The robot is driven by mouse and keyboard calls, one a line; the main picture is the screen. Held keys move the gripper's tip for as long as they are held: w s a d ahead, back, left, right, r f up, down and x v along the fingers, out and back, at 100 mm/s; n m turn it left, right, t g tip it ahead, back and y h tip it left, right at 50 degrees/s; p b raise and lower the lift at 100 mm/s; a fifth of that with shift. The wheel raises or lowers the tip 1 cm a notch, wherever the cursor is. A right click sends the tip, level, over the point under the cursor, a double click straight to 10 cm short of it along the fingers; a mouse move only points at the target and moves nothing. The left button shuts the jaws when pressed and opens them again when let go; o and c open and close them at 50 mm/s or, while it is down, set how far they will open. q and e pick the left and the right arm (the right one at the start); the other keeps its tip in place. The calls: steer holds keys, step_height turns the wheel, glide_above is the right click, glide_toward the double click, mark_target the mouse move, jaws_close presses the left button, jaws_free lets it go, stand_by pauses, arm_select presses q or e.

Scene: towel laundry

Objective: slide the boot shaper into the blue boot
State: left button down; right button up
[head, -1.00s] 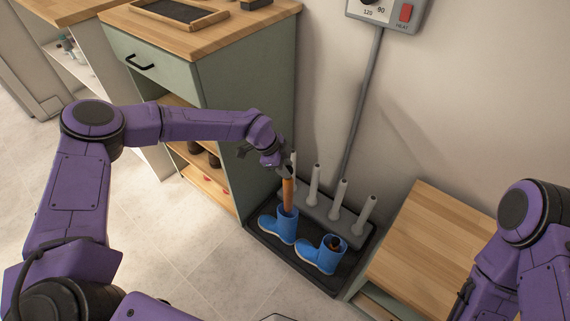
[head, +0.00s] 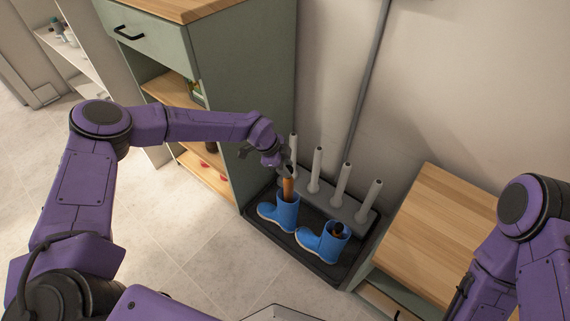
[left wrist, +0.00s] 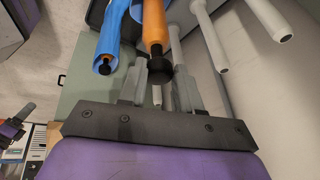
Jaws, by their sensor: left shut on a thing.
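The orange boot shaper (head: 288,188) stands upright, its lower part inside the opening of the left blue boot (head: 285,211). My left gripper (head: 283,168) is above that boot, shut on the shaper's top end. In the left wrist view the orange shaft (left wrist: 154,28) and its black knob (left wrist: 158,70) show between the fingers. The second blue boot (head: 321,244) stands to the right, with a dark-ended shaper (head: 337,230) in its opening. It seems to be the blue shape in the left wrist view (left wrist: 115,30). My right gripper is out of view.
Both boots stand on a dark tray (head: 315,264). Several grey upright pegs (head: 341,180) rise behind them by the wall. A green cabinet (head: 240,110) stands close on the left, and a wooden-topped unit (head: 430,225) on the right. The floor in front is clear.

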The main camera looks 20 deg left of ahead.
arm_select(q)
steer(key=shift+f+b, duration=1.65)
steer(key=shift+f, duration=0.9)
steer(key=c, duration=0.7)
jaws_free()
steer(key=p+v, duration=0.3)
steer(key=v, duration=0.7)
steer(key=shift+r, duration=0.3)
